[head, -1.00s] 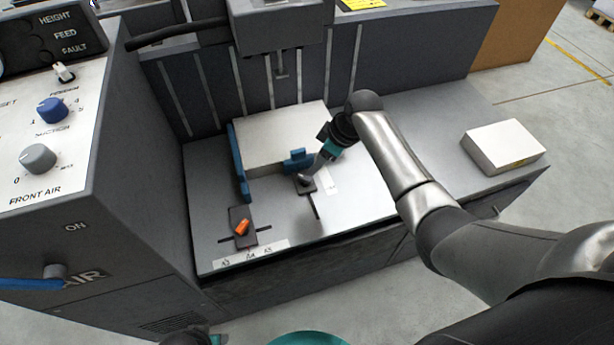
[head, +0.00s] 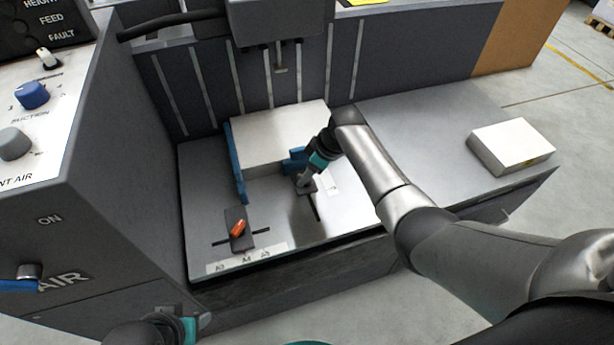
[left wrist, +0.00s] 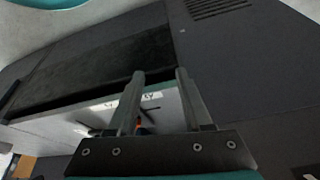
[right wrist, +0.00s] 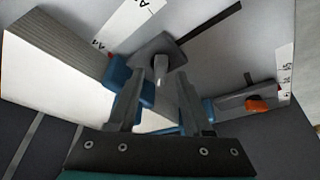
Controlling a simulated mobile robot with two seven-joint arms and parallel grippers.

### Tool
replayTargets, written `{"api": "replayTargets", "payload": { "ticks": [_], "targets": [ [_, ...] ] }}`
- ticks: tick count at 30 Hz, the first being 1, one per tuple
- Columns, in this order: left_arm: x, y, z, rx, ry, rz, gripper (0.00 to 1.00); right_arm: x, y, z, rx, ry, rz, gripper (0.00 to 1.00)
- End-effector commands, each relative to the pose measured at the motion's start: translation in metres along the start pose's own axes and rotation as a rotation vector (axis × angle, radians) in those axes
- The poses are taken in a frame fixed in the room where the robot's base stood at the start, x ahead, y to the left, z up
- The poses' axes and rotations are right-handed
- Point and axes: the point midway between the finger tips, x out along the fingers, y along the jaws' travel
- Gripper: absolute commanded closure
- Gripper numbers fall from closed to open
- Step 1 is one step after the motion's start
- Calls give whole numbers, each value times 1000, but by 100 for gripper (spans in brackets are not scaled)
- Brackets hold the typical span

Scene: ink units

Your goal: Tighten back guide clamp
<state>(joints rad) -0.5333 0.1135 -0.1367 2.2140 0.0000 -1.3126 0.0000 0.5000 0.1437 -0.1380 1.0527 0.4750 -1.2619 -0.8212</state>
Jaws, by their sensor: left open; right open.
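A small blue guide (head: 295,158) stands against the right part of the white paper stack (head: 275,135). In front of it is a dark clamp plate (head: 304,188) over a slot. In the right wrist view, the clamp's grey upright handle (right wrist: 160,70) shows between the fingertips of my open right gripper (right wrist: 170,72); I cannot tell whether they touch it. In the head view, my right gripper (head: 306,179) partly hides the clamp. A second clamp with an orange lever (head: 238,229) sits front left. My left gripper (head: 196,322) is open and empty, low outside the machine's front.
A long blue guide (head: 237,165) runs along the stack's left side. The control cabinet (head: 95,190) rises at left. A white paper pack (head: 510,146) lies on the right shelf. The feeder head (head: 275,25) overhangs the back.

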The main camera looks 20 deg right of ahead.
Motion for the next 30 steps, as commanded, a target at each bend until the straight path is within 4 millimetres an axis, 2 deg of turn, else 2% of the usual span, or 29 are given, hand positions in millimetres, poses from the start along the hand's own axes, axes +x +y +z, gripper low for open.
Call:
{"api": "replayTargets", "payload": {
  "ticks": [6,15,28,30],
  "targets": [
    [-9,0,-4,0,13,-1,50,7,0,0,0,1,1,50],
    [-11,0,-4,-1,14,-1,50,7,0,0,0,1,1,50],
    [-10,0,-4,-1,14,-1,50,7,0,0,0,0,0,97],
    [-10,0,-4,-1,13,-1,50,7,0,0,0,0,0,100]
  ]
}}
